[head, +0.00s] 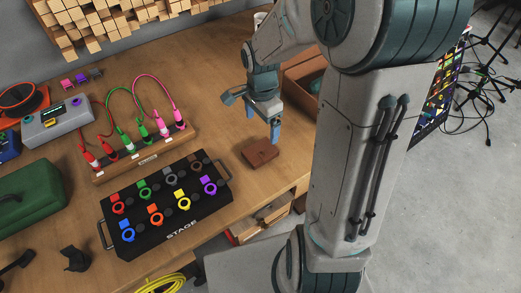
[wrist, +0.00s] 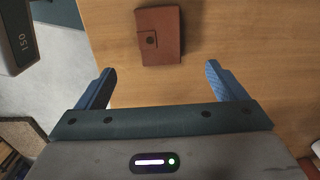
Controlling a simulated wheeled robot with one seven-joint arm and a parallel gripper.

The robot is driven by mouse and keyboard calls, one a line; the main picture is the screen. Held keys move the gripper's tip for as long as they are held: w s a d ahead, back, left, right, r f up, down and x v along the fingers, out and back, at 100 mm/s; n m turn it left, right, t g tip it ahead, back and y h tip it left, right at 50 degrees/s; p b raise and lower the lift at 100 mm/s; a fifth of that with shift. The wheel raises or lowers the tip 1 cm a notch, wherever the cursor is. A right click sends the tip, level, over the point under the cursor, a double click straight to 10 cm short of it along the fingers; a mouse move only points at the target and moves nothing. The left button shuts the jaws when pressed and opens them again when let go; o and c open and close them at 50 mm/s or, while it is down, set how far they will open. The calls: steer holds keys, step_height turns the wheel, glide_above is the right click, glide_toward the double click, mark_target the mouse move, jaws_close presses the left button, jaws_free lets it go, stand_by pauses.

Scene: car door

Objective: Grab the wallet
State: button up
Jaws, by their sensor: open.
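The wallet (head: 260,152) is small and brown and lies flat on the wooden table (head: 228,135), near the table's right front edge. In the wrist view the wallet (wrist: 159,36) shows a strap with a round snap and lies beyond the fingertips, near the top of the picture. My gripper (head: 262,125) points down above the table, just behind the wallet in the head view. Its two blue fingers are wide apart in the wrist view (wrist: 160,72), with only bare table between them. The gripper is apart from the wallet.
A black stage box (head: 166,240) with coloured knobs stands left of the wallet. Behind it is a wooden board with coloured cables (head: 140,155). A brown box (head: 303,85) stands behind my gripper. The table around the wallet is clear.

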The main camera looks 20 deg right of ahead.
glide_above(260, 150)
steer(key=f, duration=0.5)
steer(key=shift+d+f, duration=0.2)
steer(key=shift+f, duration=0.1)
steer(key=shift+s+a+f+b, duration=0.1)
steer(key=shift+f+b, duration=0.05)
steer(key=shift+f, duration=1.25)
steer(key=shift+a+f+b, duration=0.1)
steer(key=shift+f+b, duration=0.05)
steer(key=shift+f, duration=1.2)
steer(key=c, duration=1.1)
